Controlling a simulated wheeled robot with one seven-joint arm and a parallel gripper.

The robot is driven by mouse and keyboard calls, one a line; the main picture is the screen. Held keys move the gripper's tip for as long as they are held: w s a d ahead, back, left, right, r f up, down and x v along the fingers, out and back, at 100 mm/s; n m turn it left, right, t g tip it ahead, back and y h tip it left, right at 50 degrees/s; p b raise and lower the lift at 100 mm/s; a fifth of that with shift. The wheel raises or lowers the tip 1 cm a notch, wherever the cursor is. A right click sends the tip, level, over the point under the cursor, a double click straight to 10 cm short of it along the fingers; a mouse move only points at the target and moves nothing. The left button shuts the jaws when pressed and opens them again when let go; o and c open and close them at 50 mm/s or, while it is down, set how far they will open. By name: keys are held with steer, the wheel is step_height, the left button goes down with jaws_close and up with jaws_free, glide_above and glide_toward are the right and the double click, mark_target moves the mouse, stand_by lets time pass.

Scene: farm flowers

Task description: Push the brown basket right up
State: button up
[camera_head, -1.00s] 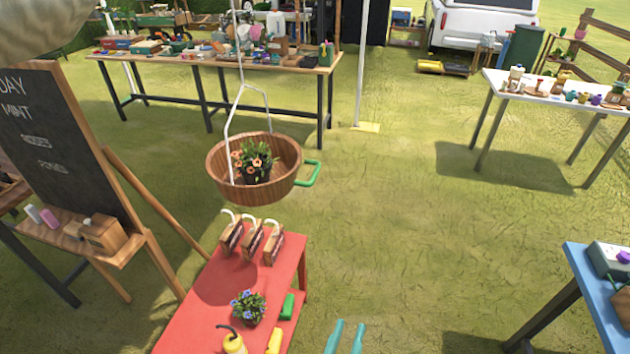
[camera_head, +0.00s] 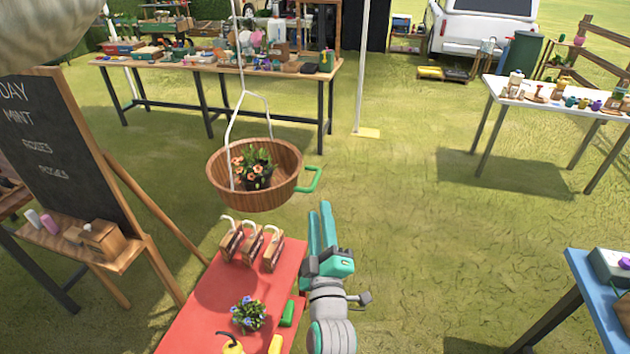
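The brown basket (camera_head: 285,193) is a round wooden tub hanging from a white rope frame, above the grass and just behind the red table. A green handle (camera_head: 313,180) sticks out from its right side. A potted plant with orange flowers (camera_head: 252,165) stands inside it. My gripper (camera_head: 321,213) has teal fingers pointing up the picture. It is below and right of the basket, beside the red table's right edge, and holds nothing visible. Its fingers look close together, but their gap is not clear. They appear apart from the handle.
A chalkboard easel (camera_head: 50,150) stands left. A blue table (camera_head: 590,300) is at lower right. Open grass lies right of the basket.

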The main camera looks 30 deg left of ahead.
mark_target(315, 178)
steer(key=x, duration=1.1)
steer(key=shift+a+r, duration=0.1)
steer(key=shift+a, duration=0.05)
jaws_close()
